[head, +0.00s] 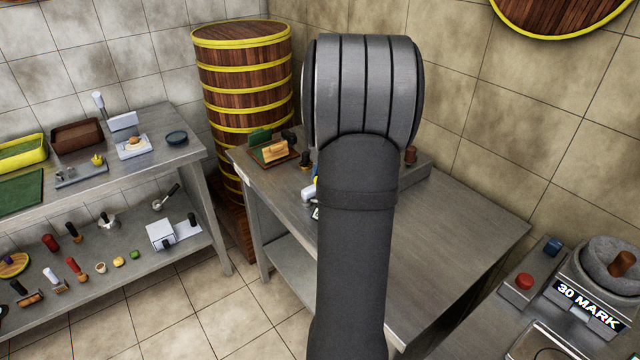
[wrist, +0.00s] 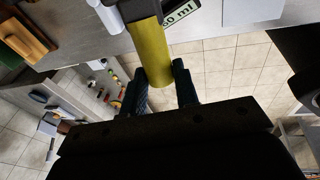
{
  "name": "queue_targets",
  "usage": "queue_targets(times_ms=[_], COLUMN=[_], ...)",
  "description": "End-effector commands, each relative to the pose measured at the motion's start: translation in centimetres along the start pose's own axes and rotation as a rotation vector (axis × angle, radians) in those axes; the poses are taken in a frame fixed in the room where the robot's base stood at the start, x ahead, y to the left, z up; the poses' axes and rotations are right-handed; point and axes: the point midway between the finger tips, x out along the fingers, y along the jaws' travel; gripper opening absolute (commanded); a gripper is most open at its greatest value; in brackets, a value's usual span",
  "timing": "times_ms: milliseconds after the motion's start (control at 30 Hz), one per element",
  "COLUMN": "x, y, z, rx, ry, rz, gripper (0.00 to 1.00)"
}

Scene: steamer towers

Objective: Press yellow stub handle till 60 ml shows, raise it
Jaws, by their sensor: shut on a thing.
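The steel table (head: 460,235) is mostly bare to the right of my arm. A green-and-wood item (head: 272,150) stands at its back left. A tall steamer tower (head: 245,80) stands behind. At lower right are a red button (head: 524,281) and a "30 MARK" sign (head: 588,305).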

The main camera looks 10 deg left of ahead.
Motion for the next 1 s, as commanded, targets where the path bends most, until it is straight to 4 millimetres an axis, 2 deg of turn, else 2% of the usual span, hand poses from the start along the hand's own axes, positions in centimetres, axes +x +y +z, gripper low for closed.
queue_targets(times_ms=[200, 500, 733, 1000], x=[-3.4, -7.4, -9.4, -10.4], y=[0.7, 1.5, 1.9, 2.1], z=[1.1, 3.2, 4.7, 5.6], rx=[0.038, 0.086, 0.112, 0.128], ry=[0.180, 0.425, 0.559, 0.639], rz=[0.001, -0.003, -0.005, -0.008], gripper=[0.00, 0.00, 0.00, 0.00])
